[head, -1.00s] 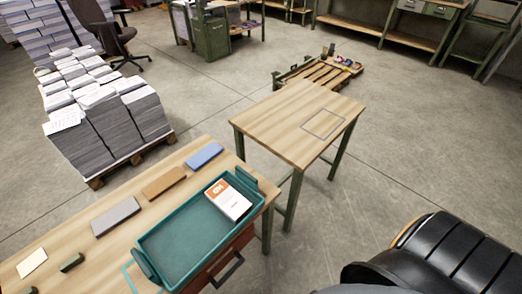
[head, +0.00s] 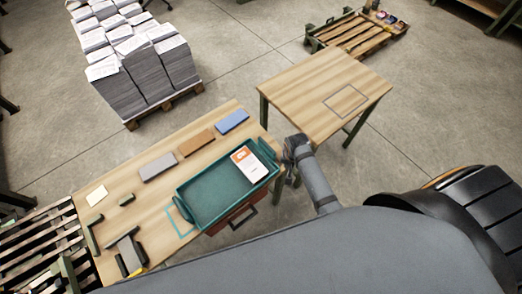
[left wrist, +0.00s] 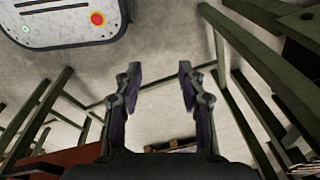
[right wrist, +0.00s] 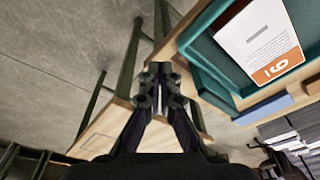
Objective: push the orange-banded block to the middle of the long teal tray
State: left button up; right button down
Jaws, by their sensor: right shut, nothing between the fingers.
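The white block with an orange band (head: 249,164) lies in the right end of the long teal tray (head: 196,218) on the near table. In the right wrist view the block (right wrist: 258,42) shows its orange end, inside the tray wall (right wrist: 207,66). My right gripper (head: 289,158) is just outside the tray's right end, apart from the block; its fingers (right wrist: 158,70) are closed together and empty. My left gripper (left wrist: 160,70) shows only in its wrist view, with its fingers apart and nothing between them.
Grey (head: 158,167), brown (head: 196,144) and blue (head: 232,121) blocks lie behind the tray. A second wooden table (head: 310,85) stands to the right.

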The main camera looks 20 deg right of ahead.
notch_tip(320, 180, up, 5)
jog(key=w+a+m+p, duration=0.1)
jog(key=w, duration=0.1)
jog(key=m+g, duration=0.2)
jog(key=m, duration=0.5)
send_over(261, 160)
notch_tip(261, 160, down, 2)
jog(key=shift+y, duration=0.3)
notch_tip(261, 160, down, 10)
jog(key=b, duration=1.1)
jog(key=shift+f, duration=0.2)
pick_arm(q)
notch_tip(261, 160, down, 9)
jog(key=s, duration=0.1)
jog(key=shift+s+a, duration=0.2)
jog(key=shift+s, duration=0.15)
pick_arm(e)
jog(key=shift+r, duration=0.1)
pick_arm(q)
jog(key=shift+r, duration=0.1)
pick_arm(e)
jog(key=shift+n, duration=0.3)
jog(key=shift+r, duration=0.1)
